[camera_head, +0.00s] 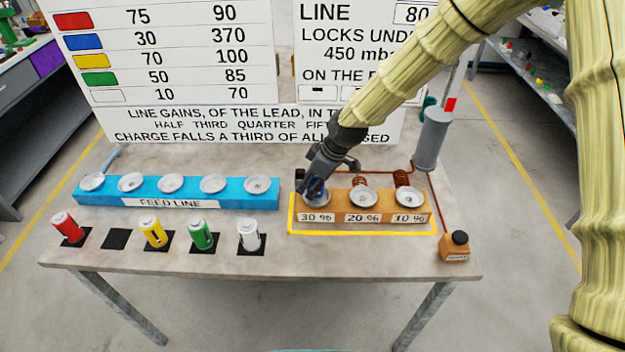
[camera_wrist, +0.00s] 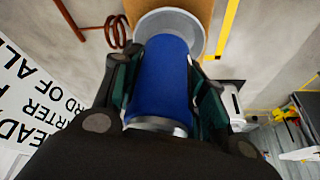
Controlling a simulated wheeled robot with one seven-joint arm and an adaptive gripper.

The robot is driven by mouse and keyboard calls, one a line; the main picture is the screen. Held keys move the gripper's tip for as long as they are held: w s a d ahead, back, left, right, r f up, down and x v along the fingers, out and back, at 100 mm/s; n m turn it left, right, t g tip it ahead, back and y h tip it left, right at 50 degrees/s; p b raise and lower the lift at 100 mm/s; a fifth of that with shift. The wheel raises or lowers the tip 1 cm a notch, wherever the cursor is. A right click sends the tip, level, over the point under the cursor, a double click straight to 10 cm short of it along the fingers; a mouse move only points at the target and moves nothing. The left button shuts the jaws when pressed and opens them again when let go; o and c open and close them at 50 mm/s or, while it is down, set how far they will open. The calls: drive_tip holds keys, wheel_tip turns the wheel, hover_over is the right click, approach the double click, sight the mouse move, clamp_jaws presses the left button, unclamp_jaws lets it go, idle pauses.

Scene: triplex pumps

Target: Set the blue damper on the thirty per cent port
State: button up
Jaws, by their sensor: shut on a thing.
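My gripper (camera_head: 314,182) is over the left end of the orange block (camera_head: 383,201), at the port labelled 30 %. In the wrist view my gripper (camera_wrist: 165,90) is shut around the blue damper (camera_wrist: 164,75), a blue cylinder with a silver end. The damper's far end is at the pale round dish of the 30 % port (camera_wrist: 195,25); I cannot tell whether it rests fully in it. In the head view the damper (camera_head: 318,190) is mostly hidden by my gripper. The 20 % port (camera_head: 362,198) and 10 % port (camera_head: 408,197) are empty.
Red (camera_head: 67,227), yellow (camera_head: 153,232), green (camera_head: 202,234) and white (camera_head: 248,235) dampers stand along the front. One black pad (camera_head: 116,239) is bare. The blue feed line block (camera_head: 180,193) has empty dishes. A grey cylinder (camera_head: 431,140) stands behind right. Sign boards (camera_head: 170,60) rise behind.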

drive_tip(key=shift+s+f+b, duration=0.15)
drive_tip(key=shift+f+b, duration=0.15)
drive_tip(key=shift+f, duration=0.35)
drive_tip(key=o, duration=1.1)
drive_tip(key=shift+o, duration=0.6)
drive_tip(key=shift+f, duration=0.15)
drive_tip(key=shift+d, duration=0.1)
drive_tip(key=shift+r+p, duration=0.3)
drive_tip(key=shift+r, duration=0.45)
drive_tip(key=b+v, duration=0.2)
drive_tip(key=v, duration=1)
drive_tip(key=shift+b, duration=0.4)
